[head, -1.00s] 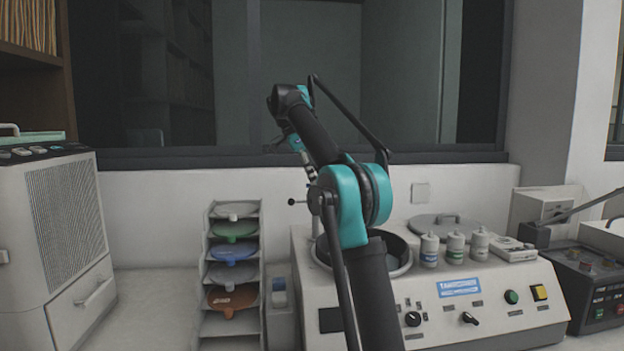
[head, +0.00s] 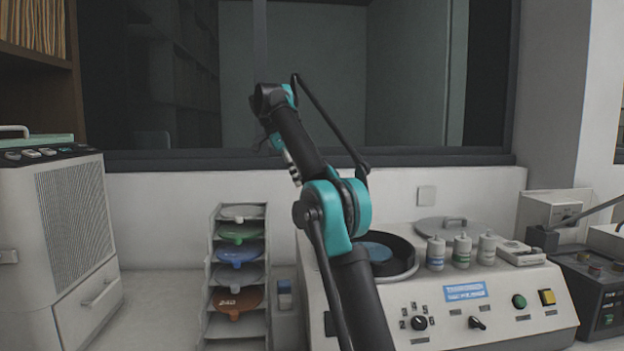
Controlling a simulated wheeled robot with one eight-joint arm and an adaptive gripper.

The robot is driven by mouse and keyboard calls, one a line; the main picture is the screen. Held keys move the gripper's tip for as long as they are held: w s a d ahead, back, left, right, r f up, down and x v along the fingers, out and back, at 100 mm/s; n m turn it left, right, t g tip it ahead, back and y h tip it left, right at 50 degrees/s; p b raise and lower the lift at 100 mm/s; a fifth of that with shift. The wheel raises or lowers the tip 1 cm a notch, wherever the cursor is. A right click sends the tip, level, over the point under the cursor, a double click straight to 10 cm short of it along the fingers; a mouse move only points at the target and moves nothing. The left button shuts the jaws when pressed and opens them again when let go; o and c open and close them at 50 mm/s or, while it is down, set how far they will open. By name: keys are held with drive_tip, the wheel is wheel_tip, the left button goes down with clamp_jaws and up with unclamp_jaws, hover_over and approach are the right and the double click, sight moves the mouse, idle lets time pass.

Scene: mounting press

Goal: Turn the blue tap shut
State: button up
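I cannot make out a blue tap in the head view; my arm covers part of the machine's left side and back. The pale machine (head: 495,306) has a round dark-rimmed bowl (head: 411,268) with a blue disc (head: 376,251) inside, partly behind my arm. My arm rises across the middle, bends at the top and comes down behind itself. A small silver part of its far end shows left of the teal joint. My gripper's fingers are hidden behind the arm, so their distance to the machine cannot be told.
Three small white bottles (head: 462,251) stand on the machine, with a grey round lid (head: 441,226) behind them. A rack of coloured discs (head: 239,254) stands left of my arm. A grey cabinet (head: 60,240) is far left, a dark control box (head: 590,285) far right. Bare counter lies between cabinet and rack.

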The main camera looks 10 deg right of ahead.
drive_tip(key=shift+a, duration=2.7)
